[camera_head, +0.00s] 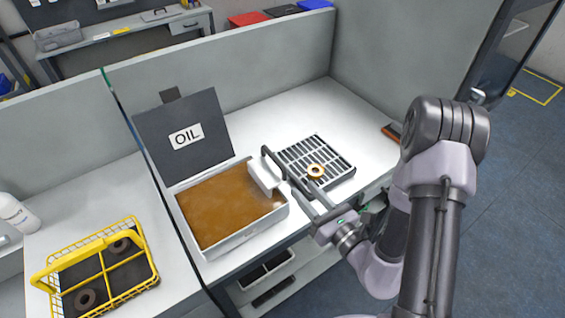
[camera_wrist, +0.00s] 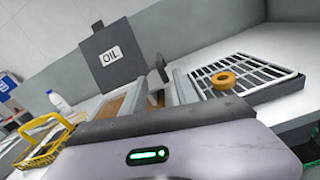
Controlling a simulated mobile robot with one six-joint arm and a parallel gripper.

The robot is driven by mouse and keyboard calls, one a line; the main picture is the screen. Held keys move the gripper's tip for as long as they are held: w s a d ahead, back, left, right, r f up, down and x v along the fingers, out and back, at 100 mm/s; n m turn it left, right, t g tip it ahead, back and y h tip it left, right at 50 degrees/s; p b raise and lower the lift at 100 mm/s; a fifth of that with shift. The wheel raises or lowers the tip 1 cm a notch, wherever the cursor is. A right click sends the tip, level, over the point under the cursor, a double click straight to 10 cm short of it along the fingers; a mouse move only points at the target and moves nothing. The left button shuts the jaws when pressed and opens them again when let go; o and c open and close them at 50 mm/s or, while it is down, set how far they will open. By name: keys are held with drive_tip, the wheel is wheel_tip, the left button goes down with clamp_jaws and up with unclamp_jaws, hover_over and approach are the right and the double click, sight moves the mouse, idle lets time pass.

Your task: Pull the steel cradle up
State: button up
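A grey tray of brown oil (camera_head: 225,205) stands on the white bench, with its dark lid marked OIL (camera_head: 186,136) raised behind it. A pale grey block (camera_head: 264,176), perhaps part of the steel cradle, shows at the tray's right edge. No other part of a cradle can be made out; the oil is opaque. My gripper (camera_head: 276,172) reaches in from the right, its long dark fingers ending at this block. In the wrist view a dark upright piece (camera_wrist: 158,66) stands at the finger ends. Whether the fingers are closed on anything cannot be told.
A slatted dark rack (camera_head: 334,165) stands right of the tray, with a copper-coloured ring (camera_head: 316,171) on it, close to my fingers. A yellow wire basket (camera_head: 100,272) holding dark rings stands at the left. Grey partitions (camera_head: 240,70) close off the back.

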drive_tip(key=b, duration=0.6)
approach(276, 158)
drive_tip(key=shift+w+a+f, duration=0.55)
drive_tip(key=shift+w+f, duration=0.15)
drive_tip(key=shift+f, duration=0.05)
drive_tip(key=x, duration=0.2)
drive_tip(key=p+x, duration=0.1)
drive_tip(key=x, duration=0.5)
drive_tip(key=shift+w+r, duration=0.1)
drive_tip(key=shift+r, duration=0.3)
clamp_jaws()
